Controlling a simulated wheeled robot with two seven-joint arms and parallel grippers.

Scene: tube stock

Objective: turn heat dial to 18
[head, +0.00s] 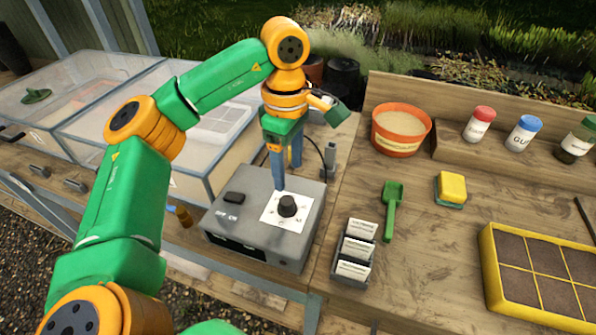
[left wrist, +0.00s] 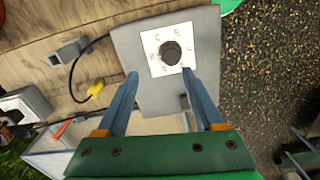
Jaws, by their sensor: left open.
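The heat dial (head: 287,206) is a black round knob on a white square plate with marks around it, on top of a grey control box (head: 235,225). In the left wrist view the dial (left wrist: 171,53) lies beyond the fingertips, and its marks are too small to read surely. My left gripper (head: 287,170) is open and points down above the box, just behind the dial. In the left wrist view its two blue fingers (left wrist: 165,75) are spread with nothing between them, apart from the dial. My right gripper is not in view.
A black switch (head: 234,198) sits on the box left of the dial. Clear-lidded propagator boxes (head: 90,90) stand at left. Right of the box are a label holder (head: 352,268), a green scoop (head: 391,212), an orange pot (head: 400,130) and a yellow seed tray (head: 492,275).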

